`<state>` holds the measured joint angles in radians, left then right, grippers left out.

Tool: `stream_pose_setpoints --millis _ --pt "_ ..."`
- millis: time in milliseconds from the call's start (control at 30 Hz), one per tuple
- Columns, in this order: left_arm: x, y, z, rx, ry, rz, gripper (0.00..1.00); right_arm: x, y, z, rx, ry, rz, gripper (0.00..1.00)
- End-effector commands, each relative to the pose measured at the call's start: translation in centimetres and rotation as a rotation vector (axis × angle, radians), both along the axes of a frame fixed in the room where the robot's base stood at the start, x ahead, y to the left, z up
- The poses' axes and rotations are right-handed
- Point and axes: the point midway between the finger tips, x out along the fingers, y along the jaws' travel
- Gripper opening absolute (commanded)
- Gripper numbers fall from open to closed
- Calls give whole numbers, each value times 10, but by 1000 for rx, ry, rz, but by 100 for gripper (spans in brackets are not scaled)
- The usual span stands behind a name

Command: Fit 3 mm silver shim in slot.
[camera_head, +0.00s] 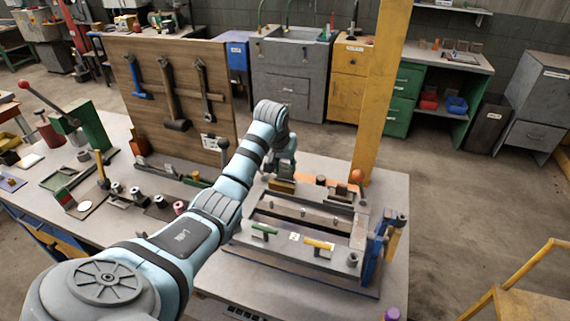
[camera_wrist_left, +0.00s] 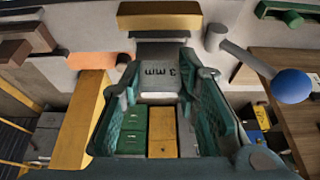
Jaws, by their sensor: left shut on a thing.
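The silver shim marked "3 mm" (camera_wrist_left: 160,80) sits between the fingertips of my left gripper (camera_wrist_left: 160,84) in the left wrist view. The gripper is shut on it. In the head view my left gripper (camera_head: 283,172) is at the far side of the grey fixture (camera_head: 350,262), above the table, and the shim cannot be made out there. The fixture has long rails with dark gaps between them; which gap is the slot I cannot tell. A brass-coloured block (camera_head: 282,186) lies just below the gripper in the head view. My right gripper is not in view.
A yellow post (camera_head: 378,95) rises behind the fixture. An orange knob (camera_head: 357,176) stands at its back right and a blue clamp-like part (camera_head: 376,245) at its right. A wooden tool board (camera_head: 185,60) stands left of my arm. Green- and yellow-handled pieces lie at the front.

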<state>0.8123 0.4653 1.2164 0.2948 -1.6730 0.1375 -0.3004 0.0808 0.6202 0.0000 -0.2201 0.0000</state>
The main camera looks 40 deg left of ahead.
Motion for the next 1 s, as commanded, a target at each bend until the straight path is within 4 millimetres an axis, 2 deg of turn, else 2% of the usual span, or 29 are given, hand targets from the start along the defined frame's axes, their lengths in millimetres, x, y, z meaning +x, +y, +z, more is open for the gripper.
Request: stream_pose_setpoints --millis 967,1000 --pt "0 0 -18 0 0 0 0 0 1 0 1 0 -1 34" --pt "0 0 -18 0 -1 0 34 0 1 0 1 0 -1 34"
